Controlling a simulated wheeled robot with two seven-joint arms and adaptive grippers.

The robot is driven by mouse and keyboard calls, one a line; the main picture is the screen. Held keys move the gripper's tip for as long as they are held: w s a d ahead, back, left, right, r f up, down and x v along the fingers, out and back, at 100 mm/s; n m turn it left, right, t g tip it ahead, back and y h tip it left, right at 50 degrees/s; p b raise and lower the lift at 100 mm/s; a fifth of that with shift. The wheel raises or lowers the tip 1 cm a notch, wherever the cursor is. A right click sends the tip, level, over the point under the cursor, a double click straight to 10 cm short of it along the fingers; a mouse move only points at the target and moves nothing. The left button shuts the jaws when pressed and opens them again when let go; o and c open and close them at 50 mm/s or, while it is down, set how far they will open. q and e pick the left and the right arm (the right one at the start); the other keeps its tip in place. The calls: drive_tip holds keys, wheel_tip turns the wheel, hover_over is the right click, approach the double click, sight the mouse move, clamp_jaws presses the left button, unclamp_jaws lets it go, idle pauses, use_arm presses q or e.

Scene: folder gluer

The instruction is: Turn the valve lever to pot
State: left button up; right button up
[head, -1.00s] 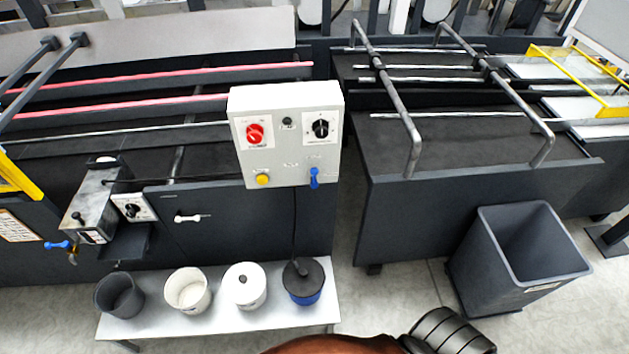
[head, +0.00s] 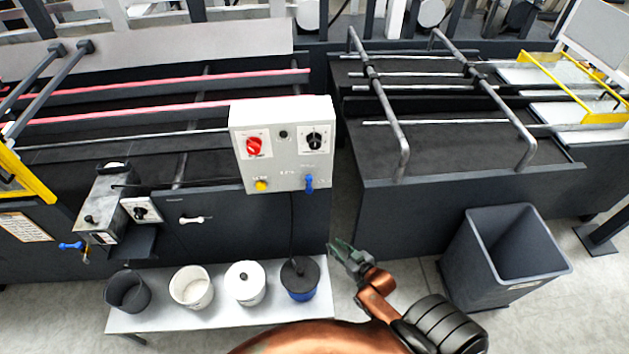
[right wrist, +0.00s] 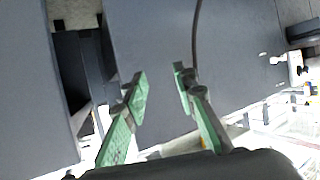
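Several levers show in the head view, and I cannot read which one is marked for pot. A blue lever (head: 309,183) hangs down on the front of the white control box (head: 284,150). A blue-handled valve (head: 70,246) sits sideways under the metal glue unit (head: 102,207) at left. A white lever (head: 192,220) lies level on the dark machine panel. My right gripper (head: 341,252) is below and right of the control box, apart from all levers. In the right wrist view its green fingers (right wrist: 161,84) are spread with nothing between them. My left gripper is not visible.
A low white bench (head: 215,312) holds several pots, including a blue one (head: 300,280) close to the left of my right gripper. A dark cable (head: 291,228) hangs from the box. A grey bin (head: 503,258) stands at right. Open floor lies between bench and bin.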

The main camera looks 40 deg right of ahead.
sight(312, 192)
drive_tip(key=w+a+r+t+y+p, duration=0.1)
drive_tip(key=w+r+t, duration=0.1)
drive_tip(key=r, duration=1.1)
drive_tip(key=w+a+r+t+p, duration=0.1)
drive_tip(key=w+r+t, duration=0.2)
drive_tip(key=r, duration=1.1)
drive_tip(key=shift+n, duration=0.4)
drive_tip(key=shift+w+a+p, duration=0.1)
drive_tip(key=shift+w+p, duration=0.25)
drive_tip(key=shift+w, duration=3.3)
drive_tip(key=shift+c, duration=0.6)
clamp_jaws()
